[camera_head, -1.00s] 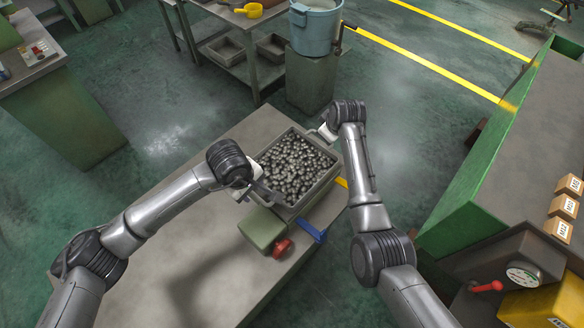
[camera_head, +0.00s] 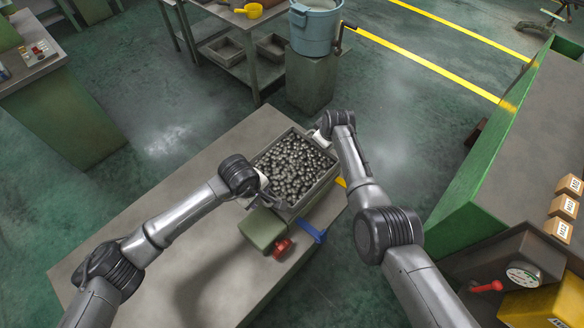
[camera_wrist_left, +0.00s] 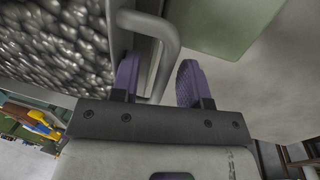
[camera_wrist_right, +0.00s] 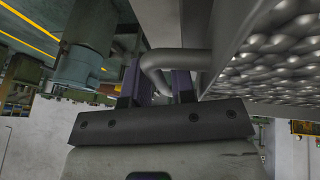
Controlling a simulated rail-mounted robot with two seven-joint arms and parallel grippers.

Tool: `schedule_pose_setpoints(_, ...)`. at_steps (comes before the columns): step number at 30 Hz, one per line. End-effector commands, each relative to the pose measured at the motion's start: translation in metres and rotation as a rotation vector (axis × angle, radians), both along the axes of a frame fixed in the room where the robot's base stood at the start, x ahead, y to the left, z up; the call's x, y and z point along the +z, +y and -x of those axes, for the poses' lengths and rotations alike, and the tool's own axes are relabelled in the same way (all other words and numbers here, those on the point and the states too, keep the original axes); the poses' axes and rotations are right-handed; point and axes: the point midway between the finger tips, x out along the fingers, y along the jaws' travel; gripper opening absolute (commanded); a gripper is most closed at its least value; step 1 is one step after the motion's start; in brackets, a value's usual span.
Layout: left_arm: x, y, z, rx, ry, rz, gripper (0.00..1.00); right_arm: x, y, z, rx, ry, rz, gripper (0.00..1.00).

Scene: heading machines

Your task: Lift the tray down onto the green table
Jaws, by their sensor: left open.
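The grey tray (camera_head: 325,183), full of dark metal lumps, sits on a grey-topped table (camera_head: 150,235). My left gripper (camera_head: 264,186) is at the tray's left side. In the left wrist view, its fingers (camera_wrist_left: 158,82) are apart, with the tray's bar handle (camera_wrist_left: 168,45) between them. My right gripper (camera_head: 320,133) is at the tray's far right side, partly hidden by its wrist. In the right wrist view, its fingers (camera_wrist_right: 157,85) are apart on either side of the other handle (camera_wrist_right: 175,58). Both grippers look unclosed on the handles.
A green box (camera_head: 262,229), red knob (camera_head: 282,248) and blue piece (camera_head: 312,232) are just in front of the tray. A green-sided bench (camera_head: 470,185) stands right, a green cabinet (camera_head: 65,120) left. A blue bucket (camera_head: 315,30) stands behind. Open floor separates them.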

Motion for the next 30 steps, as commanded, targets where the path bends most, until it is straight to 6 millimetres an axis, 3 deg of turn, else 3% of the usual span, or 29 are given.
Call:
schedule_pose_setpoints(8, -0.0003, -0.0001, 0.0000, 0.000, 0.000, 0.000, 0.41, -0.0002, -0.0002, 0.0000, 0.000, 0.000, 0.000, 0.24)
schedule_pose_setpoints(15, -0.0002, -0.0002, 0.0001, 0.000, 0.000, 0.000, 0.18, -0.0004, -0.0001, 0.0001, 0.000, 0.000, 0.000, 0.01)
schedule_pose_setpoints(21, -0.0002, -0.0001, 0.0000, 0.000, 0.000, 0.000, 0.00, -0.0004, 0.0000, 0.0002, 0.000, 0.000, 0.000, 0.00)
schedule_pose_setpoints(30, -0.0002, -0.0001, 0.0000, 0.000, 0.000, 0.000, 0.00, -0.0006, 0.0001, 0.0003, 0.000, 0.001, 0.000, 0.00)
